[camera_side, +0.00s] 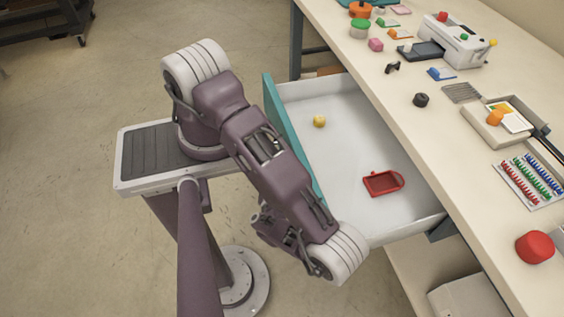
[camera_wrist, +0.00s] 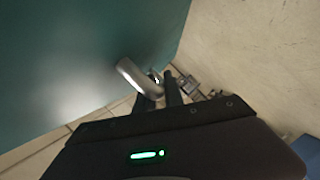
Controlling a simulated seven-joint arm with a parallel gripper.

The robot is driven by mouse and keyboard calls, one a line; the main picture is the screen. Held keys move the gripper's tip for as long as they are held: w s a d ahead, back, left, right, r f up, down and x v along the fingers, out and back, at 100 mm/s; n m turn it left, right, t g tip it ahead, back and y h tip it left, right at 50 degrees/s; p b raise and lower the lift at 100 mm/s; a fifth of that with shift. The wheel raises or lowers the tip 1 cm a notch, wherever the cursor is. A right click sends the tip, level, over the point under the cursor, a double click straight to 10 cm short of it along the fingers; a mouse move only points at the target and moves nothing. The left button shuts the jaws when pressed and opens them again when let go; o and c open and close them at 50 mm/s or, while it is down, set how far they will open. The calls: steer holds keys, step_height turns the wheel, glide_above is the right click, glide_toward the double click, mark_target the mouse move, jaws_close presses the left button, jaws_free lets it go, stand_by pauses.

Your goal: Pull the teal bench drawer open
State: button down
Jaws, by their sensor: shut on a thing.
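The teal bench drawer (camera_side: 283,125) stands well out from the bench, its white interior exposed. In the wrist view its teal front (camera_wrist: 90,55) fills the upper left, with a pale metal handle (camera_wrist: 137,78) on it. My gripper (camera_wrist: 160,86) is shut on the handle, its dark fingers at the bar. In the side view my arm covers the near part of the drawer front and the handle is hidden. A yellow piece (camera_side: 319,121) and a red tray-like item (camera_side: 383,183) lie inside the drawer.
The bench top (camera_side: 400,120) carries a white laminator (camera_side: 455,45), a black knob-like piece (camera_side: 421,100), a box (camera_side: 495,125), a rack of coloured beads (camera_side: 530,180) and a red cylinder (camera_side: 535,247). Open floor (camera_side: 80,240) lies left of the drawer.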

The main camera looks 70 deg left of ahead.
steer(key=c, duration=1.7)
jaws_free()
steer(key=v, duration=0.7)
